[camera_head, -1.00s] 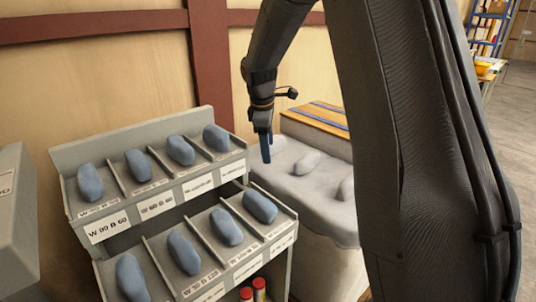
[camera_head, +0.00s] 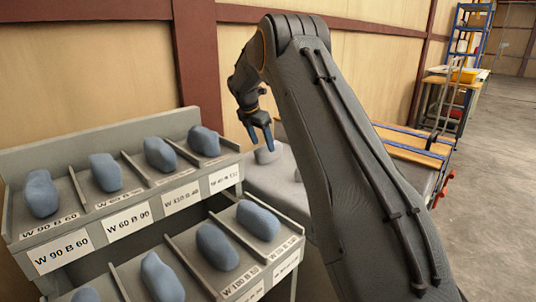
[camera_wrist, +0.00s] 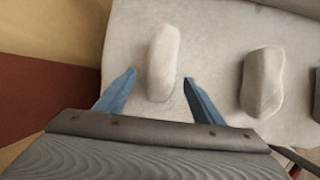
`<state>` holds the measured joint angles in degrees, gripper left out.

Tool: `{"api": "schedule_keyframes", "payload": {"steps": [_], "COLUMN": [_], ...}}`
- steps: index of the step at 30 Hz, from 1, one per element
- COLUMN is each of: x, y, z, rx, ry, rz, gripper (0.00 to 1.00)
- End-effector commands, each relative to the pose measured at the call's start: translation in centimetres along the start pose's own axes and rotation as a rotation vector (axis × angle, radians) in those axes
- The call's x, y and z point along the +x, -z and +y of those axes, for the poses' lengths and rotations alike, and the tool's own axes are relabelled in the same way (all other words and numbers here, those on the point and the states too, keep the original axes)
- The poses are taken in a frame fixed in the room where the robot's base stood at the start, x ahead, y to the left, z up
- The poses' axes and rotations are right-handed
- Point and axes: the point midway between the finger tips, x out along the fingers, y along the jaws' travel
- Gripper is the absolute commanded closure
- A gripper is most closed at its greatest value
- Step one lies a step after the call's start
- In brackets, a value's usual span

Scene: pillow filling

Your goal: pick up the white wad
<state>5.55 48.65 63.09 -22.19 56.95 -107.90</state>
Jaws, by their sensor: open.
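A white wad (camera_wrist: 162,62) lies on the pale grey padded surface in the wrist view, roughly between and ahead of my fingertips. In the head view the nearest wad (camera_head: 267,153) shows just beside my gripper (camera_head: 260,137). My gripper in the wrist view (camera_wrist: 160,82) is open, its two blue fingers on either side of the wad's near end, with nothing held. I cannot tell how high the fingertips are above the surface.
A grey tiered rack (camera_head: 150,190) with several blue-grey wads in labelled compartments stands at the left. A wooden-topped bench with blue strips (camera_head: 410,150) is behind the padded surface (camera_head: 272,185). Open floor (camera_head: 490,210) is at the right.

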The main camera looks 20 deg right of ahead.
Motion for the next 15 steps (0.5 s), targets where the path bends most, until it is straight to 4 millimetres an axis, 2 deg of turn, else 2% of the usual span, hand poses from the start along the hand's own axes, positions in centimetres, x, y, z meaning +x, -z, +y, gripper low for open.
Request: {"api": "schedule_keyframes", "payload": {"steps": [9, 15], "x": [4.1, 4.7], "y": [0.1, 0.1], "z": [-0.2, -0.2], "rx": [-0.001, -0.001], "ry": [0.001, -0.001], "rz": [0.001, 0.000], "gripper": [0.38, 0.38]}}
